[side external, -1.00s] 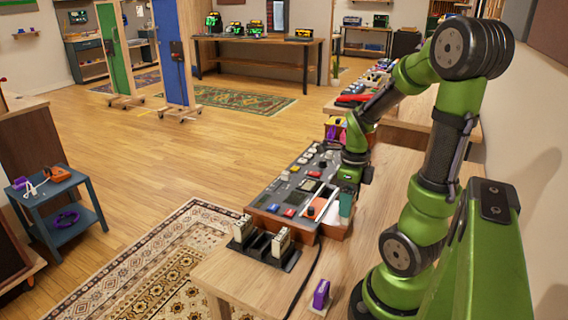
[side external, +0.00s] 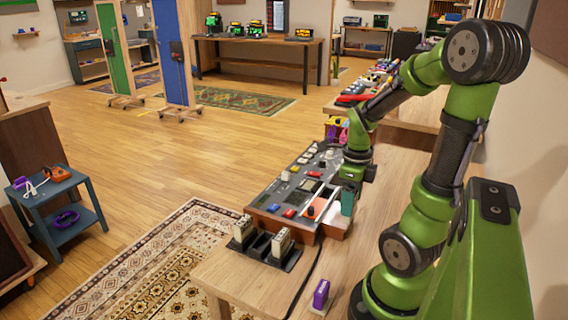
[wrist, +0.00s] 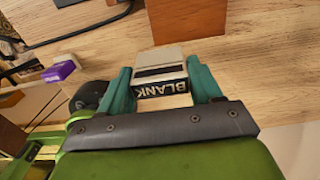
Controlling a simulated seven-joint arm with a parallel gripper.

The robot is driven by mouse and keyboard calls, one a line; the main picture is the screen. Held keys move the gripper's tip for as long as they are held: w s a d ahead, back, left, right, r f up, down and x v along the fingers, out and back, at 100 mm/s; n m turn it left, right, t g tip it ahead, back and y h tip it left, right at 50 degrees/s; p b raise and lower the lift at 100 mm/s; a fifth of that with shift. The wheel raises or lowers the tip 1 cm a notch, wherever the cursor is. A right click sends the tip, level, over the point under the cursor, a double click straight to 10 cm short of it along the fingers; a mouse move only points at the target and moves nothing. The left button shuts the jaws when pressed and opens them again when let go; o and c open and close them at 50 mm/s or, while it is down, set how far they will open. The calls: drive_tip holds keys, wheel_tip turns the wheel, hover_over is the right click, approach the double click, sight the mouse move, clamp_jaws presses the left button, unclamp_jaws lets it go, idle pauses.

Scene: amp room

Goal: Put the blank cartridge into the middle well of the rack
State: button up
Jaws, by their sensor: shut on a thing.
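My gripper (wrist: 159,68) has teal fingers and is shut on the blank cartridge (wrist: 160,60), a pale block with a dark slot and a "BLANK" label. In the side external view my gripper (side external: 347,203) is beside the right end of the console, and the cartridge cannot be made out there. The black rack (side external: 291,262) lies on the wooden table, in front and to the left of my gripper. Pale cartridges stand in its left (side external: 243,229) and right (side external: 281,242) wells. The middle well (side external: 262,245) between them looks empty.
The sloped console (side external: 295,190) with knobs and buttons lies behind the rack. A black cable (side external: 309,277) runs along the table right of the rack. A purple object (side external: 321,294) stands near the front edge. The table right of the cable is mostly clear.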

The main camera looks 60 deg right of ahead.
drive_tip(key=r, duration=0.6)
drive_tip(key=shift+w, duration=0.25)
drive_tip(key=w+a, duration=1.3)
drive_tip(key=w, duration=0.5)
wheel_tip(320, 180, down, 10)
drive_tip(key=shift+s+d+r, duration=0.2)
drive_tip(key=shift+d, duration=0.1)
drive_tip(key=shift+f, duration=1.95)
idle(1.4)
drive_tip(key=o, duration=1.2)
